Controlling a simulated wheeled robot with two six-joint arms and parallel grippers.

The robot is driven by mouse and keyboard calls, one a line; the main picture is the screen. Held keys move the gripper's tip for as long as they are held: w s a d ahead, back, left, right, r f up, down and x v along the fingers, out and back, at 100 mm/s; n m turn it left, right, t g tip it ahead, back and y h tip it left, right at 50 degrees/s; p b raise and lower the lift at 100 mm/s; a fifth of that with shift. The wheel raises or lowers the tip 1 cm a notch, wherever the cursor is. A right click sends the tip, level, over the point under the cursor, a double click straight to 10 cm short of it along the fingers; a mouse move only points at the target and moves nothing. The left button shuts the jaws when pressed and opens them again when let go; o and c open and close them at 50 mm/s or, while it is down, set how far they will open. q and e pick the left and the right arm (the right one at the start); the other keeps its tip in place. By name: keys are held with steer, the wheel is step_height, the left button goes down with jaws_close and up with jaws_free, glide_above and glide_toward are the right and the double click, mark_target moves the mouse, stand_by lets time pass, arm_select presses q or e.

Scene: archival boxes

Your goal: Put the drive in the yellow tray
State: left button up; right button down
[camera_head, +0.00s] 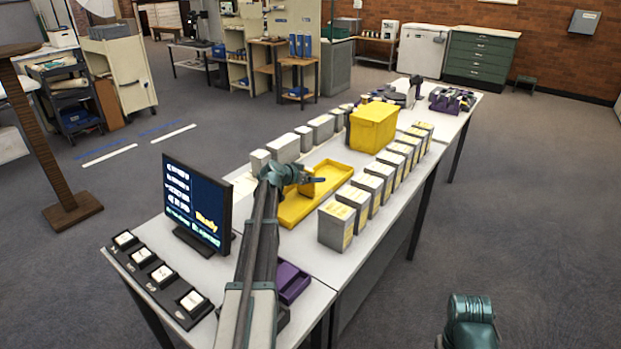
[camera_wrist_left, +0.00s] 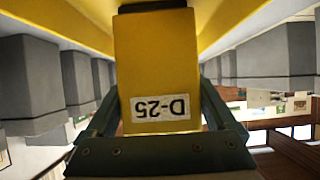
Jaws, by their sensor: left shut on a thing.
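The yellow drive (camera_wrist_left: 160,60) carries a white label reading D-25, upside down in the left wrist view. My left gripper (camera_wrist_left: 160,100) is shut on it, one finger on each side. In the head view, my left gripper (camera_head: 311,181) holds the drive (camera_head: 306,190) over the long, shallow yellow tray (camera_head: 297,212) on the table. The tray's yellow surface also fills the upper part of the left wrist view (camera_wrist_left: 62,18). I cannot tell whether the drive touches the tray floor. A teal part of my right arm shows at the lower right; its gripper is out of view.
Grey boxes (camera_head: 338,226) with yellow labels line the tray's right side; more grey boxes (camera_head: 284,148) stand behind its left. A large yellow box (camera_head: 373,127) stands beyond it. A monitor (camera_head: 197,205) and a purple tray (camera_head: 291,281) are nearer.

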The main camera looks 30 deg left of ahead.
arm_select(q)
steer(key=o, duration=1.2)
steer(key=shift+f, duration=0.1)
steer(key=shift+o, duration=0.2)
steer(key=shift+r, duration=0.2)
steer(key=p+v, duration=0.3)
steer(key=v, duration=0.4)
steer(key=shift+s+p, duration=0.2)
steer(key=shift+p, duration=0.2)
